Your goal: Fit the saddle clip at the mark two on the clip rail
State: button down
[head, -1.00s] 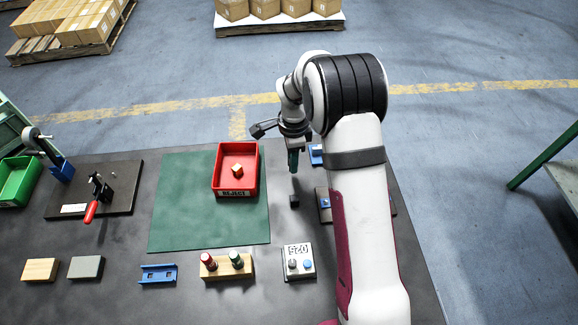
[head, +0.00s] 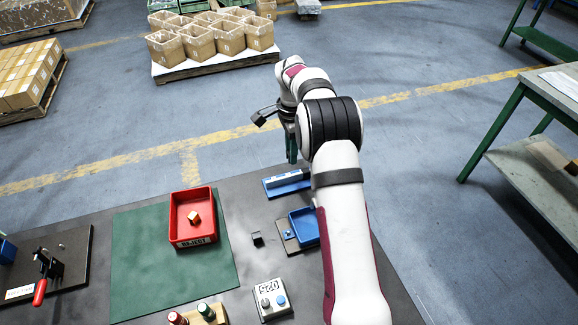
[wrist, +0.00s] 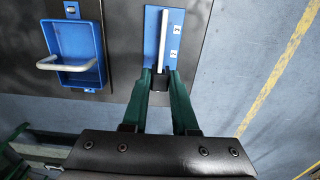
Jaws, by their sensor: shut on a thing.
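The clip rail (wrist: 164,35) is a pale upright strip on a blue base with small printed marks beside it. In the head view the blue base (head: 287,186) lies near the table's far edge. My gripper (wrist: 160,82) has green fingers shut on the saddle clip (wrist: 160,84), a small dark piece. The clip is at the rail's near end in the wrist view, below the marks. I cannot tell whether it touches the rail. In the head view my gripper (head: 291,158) is above the rail's far side, and the clip cannot be made out.
A blue tray with a pale handle (wrist: 75,55) stands beside the rail. A small dark block (head: 257,238) lies on the table. A red reject bin (head: 193,217) sits on a green mat (head: 150,255). A grey box with buttons (head: 270,299) is nearer.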

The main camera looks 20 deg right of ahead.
jog(key=shift+w+f, duration=0.1)
jog(key=shift+f, duration=0.05)
jog(key=shift+f, duration=2.8)
jog(key=shift+f, duration=1.6)
jog(key=c, duration=0.6)
grip_release()
notch_tip(320, 180, up, 16)
jog(key=shift+f, duration=0.1)
